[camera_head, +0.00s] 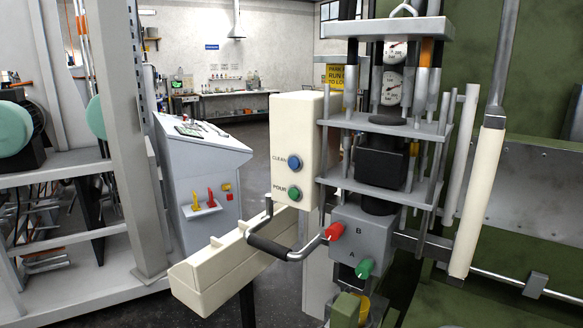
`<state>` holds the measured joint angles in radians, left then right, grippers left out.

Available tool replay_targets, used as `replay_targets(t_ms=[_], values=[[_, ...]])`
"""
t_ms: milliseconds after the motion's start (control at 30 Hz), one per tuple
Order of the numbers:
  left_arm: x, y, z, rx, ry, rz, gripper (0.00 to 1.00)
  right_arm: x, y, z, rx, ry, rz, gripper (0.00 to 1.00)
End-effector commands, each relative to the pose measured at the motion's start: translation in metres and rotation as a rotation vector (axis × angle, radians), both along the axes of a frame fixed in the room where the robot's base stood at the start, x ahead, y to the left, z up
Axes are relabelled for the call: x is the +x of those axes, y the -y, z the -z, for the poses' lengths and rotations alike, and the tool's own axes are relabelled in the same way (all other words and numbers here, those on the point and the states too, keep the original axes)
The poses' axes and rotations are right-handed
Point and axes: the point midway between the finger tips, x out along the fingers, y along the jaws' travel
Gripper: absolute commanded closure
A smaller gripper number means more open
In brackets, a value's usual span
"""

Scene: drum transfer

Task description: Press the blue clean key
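The blue clean key (294,163) is a round button on the front of a cream control box (292,110), with the word CLEAN to its left. A green button (294,193) labelled POUR sits below it on the same box. Nothing covers either button. Neither of my grippers shows in the head view, so I cannot tell where they are relative to the key.
A cream beam (232,262) with a black bent handle (268,246) juts out below the box. To the right are a grey block (368,238) with red and green knobs, gauges (391,88) and a long lever (478,200). A grey console (200,175) stands left.

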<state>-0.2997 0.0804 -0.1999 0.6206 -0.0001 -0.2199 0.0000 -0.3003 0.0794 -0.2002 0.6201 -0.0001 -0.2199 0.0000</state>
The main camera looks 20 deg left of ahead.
Motion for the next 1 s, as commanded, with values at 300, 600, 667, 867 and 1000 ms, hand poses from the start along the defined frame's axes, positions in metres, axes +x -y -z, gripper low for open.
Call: replay_targets(t_ms=[300,600,667,867,1000], values=[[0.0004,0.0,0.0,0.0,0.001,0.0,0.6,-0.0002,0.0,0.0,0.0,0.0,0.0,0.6],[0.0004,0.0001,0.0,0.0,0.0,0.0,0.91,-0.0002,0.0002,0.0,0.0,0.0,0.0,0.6],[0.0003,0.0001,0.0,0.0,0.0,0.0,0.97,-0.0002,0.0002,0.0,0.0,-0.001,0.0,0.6],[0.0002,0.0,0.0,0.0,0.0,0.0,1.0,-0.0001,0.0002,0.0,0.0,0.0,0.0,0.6],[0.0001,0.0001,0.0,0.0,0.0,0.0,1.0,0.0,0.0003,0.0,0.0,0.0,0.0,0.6]])
